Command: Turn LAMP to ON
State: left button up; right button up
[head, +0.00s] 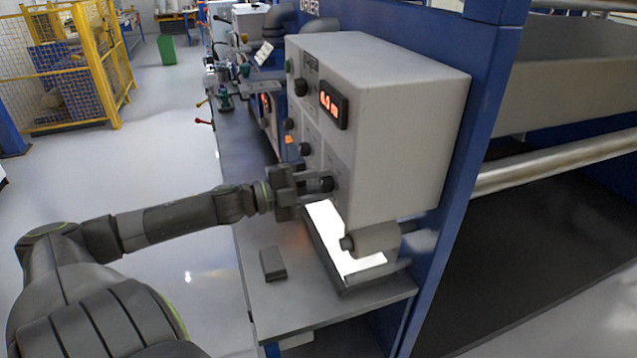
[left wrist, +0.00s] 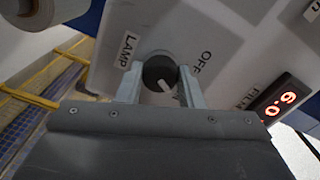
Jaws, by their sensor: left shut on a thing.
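The LAMP knob (left wrist: 160,70) is a round dark knob with a pale pointer mark, on a light grey panel. In the left wrist view the LAMP label (left wrist: 127,50) is at its upper left and the OFF label (left wrist: 203,62) at its upper right. The pointer mark is toward the lower side of the knob, partly between the fingers. My left gripper (left wrist: 161,88) is shut on the knob, one finger on each side. In the head view my left gripper (head: 312,187) reaches the lower front of the grey control box (head: 405,110). No ON label is readable. My right gripper is not in view.
Other dark knobs (head: 300,87) and a red-lit display (head: 333,104) are on the same panel. A bright white lit surface (head: 350,255) and a roller (head: 372,240) lie below the box. A small dark block (head: 272,263) lies on the grey bench (head: 285,300).

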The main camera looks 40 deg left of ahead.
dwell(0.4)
pick_arm(q)
jog(key=o, duration=1)
jog(key=shift+c, duration=0.2)
jog(key=shift+s+a+p, duration=0.1)
jog(key=shift+s+p, duration=0.1)
jog(key=shift+p, duration=0.25)
jog(key=p+v, duration=0.7)
jog(key=v, duration=1)
jog(key=shift+p, duration=0.3)
